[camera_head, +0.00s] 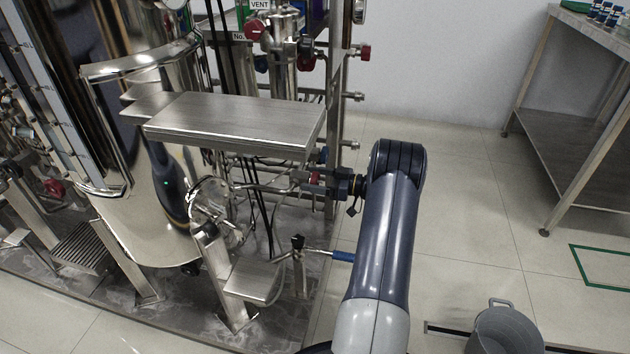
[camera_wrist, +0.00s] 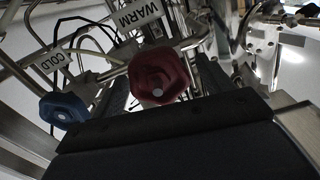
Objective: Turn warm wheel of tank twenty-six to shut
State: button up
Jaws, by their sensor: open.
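The red warm wheel (camera_wrist: 158,76) is a lobed knob with a pale centre, beside a white tag reading WARM (camera_wrist: 140,14). The blue cold wheel (camera_wrist: 64,110) sits to its left, beside a tag reading COLD (camera_wrist: 53,60). In the head view a red wheel (camera_head: 313,179) shows at the tip of my gripper (camera_head: 322,182), mostly covered by it. My gripper is open, and its dark edge crosses the wrist view just below the red wheel. I cannot tell whether the wheel lies between the fingers. No full tank number is readable.
A steel shelf plate (camera_head: 240,122) stands left of and above my gripper. A thin rod with a blue grip (camera_head: 341,256) lies below it. Another red wheel (camera_head: 364,53) is higher up. A grey bucket (camera_head: 505,330) and steel table (camera_head: 590,110) stand right. Floor between is clear.

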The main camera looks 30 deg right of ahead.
jog(key=shift+c, duration=0.4)
jog(key=c, duration=0.9)
